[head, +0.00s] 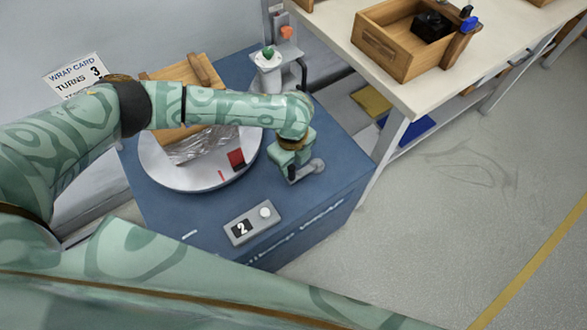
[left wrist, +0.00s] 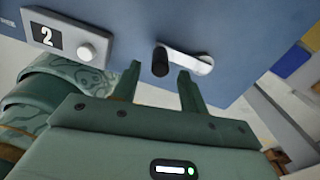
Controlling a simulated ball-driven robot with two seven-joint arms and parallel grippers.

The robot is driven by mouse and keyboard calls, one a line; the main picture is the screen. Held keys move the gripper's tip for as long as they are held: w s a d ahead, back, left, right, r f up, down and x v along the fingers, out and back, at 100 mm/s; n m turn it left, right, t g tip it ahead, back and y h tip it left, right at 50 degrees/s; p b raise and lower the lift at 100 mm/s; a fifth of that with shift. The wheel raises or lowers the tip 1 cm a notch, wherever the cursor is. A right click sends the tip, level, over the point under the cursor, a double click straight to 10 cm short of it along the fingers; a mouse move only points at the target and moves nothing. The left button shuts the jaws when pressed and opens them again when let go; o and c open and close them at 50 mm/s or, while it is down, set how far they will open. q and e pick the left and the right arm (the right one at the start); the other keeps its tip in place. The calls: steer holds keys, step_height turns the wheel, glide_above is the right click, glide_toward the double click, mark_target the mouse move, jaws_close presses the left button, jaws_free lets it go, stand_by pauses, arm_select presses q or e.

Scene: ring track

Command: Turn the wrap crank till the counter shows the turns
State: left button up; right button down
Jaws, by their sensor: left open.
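The wrap crank in the left wrist view has a black knob (left wrist: 160,62) and a pale arm (left wrist: 188,58) reaching right to its pivot. In the head view the crank (head: 312,167) sits on the blue machine's top, partly hidden by my left gripper (head: 291,172). My left gripper is open, and its fingertips lie on either side of the knob in the left wrist view; I cannot tell whether they touch it. The counter (head: 241,228) shows 2. The wrap card (head: 77,77) reads turns 3. My right gripper is out of view.
A round turntable (head: 160,178) bears a wooden crate (head: 182,72) with clear film around its lower part. A post with a green-topped holder (head: 268,68) stands behind. A workbench (head: 345,30) with a wooden tray (head: 380,50) is at the right. Floor right of the machine is clear.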

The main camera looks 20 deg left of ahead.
mark_target(292, 167)
arm_select(q)
step_height(292, 167, down, 4)
steer(key=shift+r+b, duration=0.2)
steer(key=shift+b, duration=0.35)
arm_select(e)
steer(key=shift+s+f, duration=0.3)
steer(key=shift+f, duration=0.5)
arm_select(q)
steer(key=shift+c, duration=0.3)
jaws_close()
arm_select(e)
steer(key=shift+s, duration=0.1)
